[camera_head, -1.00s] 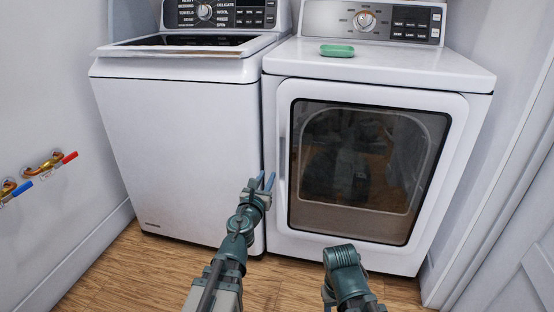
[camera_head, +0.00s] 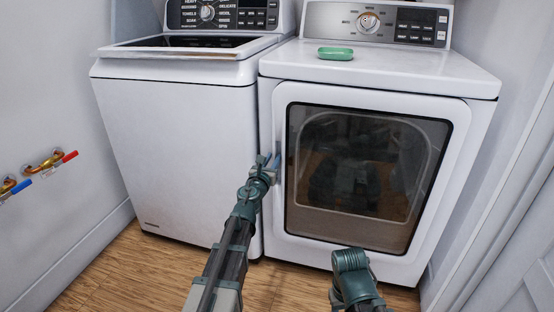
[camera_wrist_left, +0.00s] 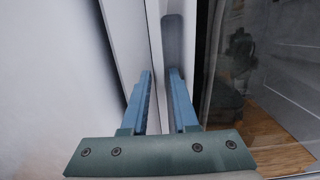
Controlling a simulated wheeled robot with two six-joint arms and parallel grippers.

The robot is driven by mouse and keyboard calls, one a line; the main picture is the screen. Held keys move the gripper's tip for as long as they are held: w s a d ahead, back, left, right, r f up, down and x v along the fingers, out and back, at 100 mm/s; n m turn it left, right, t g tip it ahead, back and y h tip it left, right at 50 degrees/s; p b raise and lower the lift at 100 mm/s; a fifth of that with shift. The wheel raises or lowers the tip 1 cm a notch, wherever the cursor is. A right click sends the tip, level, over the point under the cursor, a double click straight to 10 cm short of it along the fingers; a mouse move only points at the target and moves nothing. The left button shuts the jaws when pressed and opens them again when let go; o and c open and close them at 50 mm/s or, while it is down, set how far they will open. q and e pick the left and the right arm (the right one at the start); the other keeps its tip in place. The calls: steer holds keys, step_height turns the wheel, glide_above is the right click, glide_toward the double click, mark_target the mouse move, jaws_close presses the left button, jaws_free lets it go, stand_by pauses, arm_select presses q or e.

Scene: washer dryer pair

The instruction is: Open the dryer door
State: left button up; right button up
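The white dryer (camera_head: 395,72) stands at the right, and its door (camera_head: 280,215) with a dark window (camera_head: 365,180) looks shut. A recessed grey handle (camera_wrist_left: 180,40) runs along the door's left side. My left gripper (camera_head: 270,163) is at this handle side. In the left wrist view, the two blue fingers (camera_wrist_left: 160,85) are apart, with the door's left edge between them and the right finger overlapping the lower handle recess. I cannot tell whether they touch it. Part of my right arm shows at the bottom; its fingers are not seen.
The white washer (camera_head: 175,140) stands close on the left, with a narrow gap to the dryer. A green soap-like item (camera_head: 336,54) lies on the dryer top. Valves (camera_head: 45,165) stick out of the left wall. The wood floor (camera_head: 120,265) in front is clear.

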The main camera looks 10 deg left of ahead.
arm_select(q)
jaws_close()
stand_by(1.4)
